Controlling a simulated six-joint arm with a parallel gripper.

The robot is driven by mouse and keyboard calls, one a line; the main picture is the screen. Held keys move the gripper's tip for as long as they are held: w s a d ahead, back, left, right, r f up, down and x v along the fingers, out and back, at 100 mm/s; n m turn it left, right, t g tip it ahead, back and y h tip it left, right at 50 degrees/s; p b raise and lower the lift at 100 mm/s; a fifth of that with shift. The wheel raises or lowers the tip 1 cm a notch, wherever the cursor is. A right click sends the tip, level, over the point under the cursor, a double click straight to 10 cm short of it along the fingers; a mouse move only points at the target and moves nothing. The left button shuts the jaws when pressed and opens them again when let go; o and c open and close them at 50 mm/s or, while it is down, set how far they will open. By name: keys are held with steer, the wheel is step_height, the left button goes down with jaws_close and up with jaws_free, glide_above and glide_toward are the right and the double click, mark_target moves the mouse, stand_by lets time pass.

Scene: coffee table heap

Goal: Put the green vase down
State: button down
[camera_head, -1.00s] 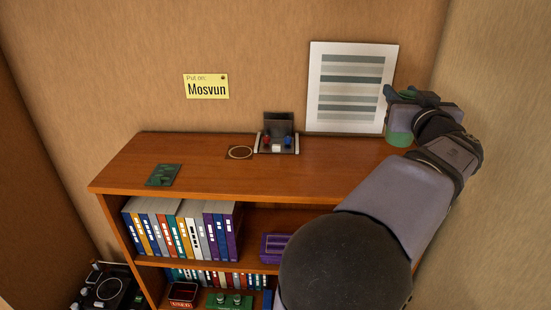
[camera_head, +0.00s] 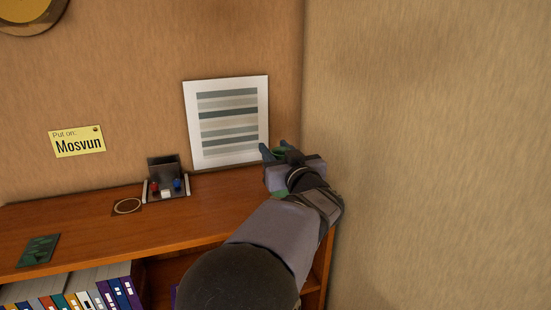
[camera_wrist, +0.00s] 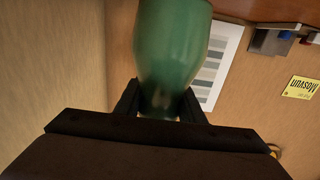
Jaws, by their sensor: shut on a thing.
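The green vase (camera_wrist: 172,45) is large in the wrist view, smooth and rounded, narrowing toward the jaws. My gripper (camera_wrist: 160,103) is shut on its narrow end, with one dark finger on each side. In the head view my gripper (camera_head: 281,153) is at the right end of the bookcase top (camera_head: 215,208), near the corner of the walls. There my gripper and arm hide most of the vase; only small green patches show. I cannot tell whether the vase touches the wooden top.
A white framed striped picture (camera_head: 228,123) leans at the wall just left of my gripper. Further left are a dark holder with small coloured pieces (camera_head: 165,180), a round-marked coaster (camera_head: 127,206) and a green flat piece (camera_head: 38,250). A yellow "Mosvun" note (camera_head: 77,141) is on the wall.

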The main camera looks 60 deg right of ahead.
steer(key=shift+f, duration=1.1)
steer(key=shift+f, duration=0.1)
steer(key=c, duration=1.2)
jaws_free()
steer(key=shift+f, duration=0.1)
steer(key=b+v, duration=0.1)
steer(key=v, duration=0.3)
steer(key=b+v, duration=0.1)
steer(key=v, duration=0.3)
steer(key=b+v, duration=0.1)
steer(key=v, duration=0.3)
steer(key=shift+r+b, duration=0.25)
steer(key=shift+b, duration=0.05)
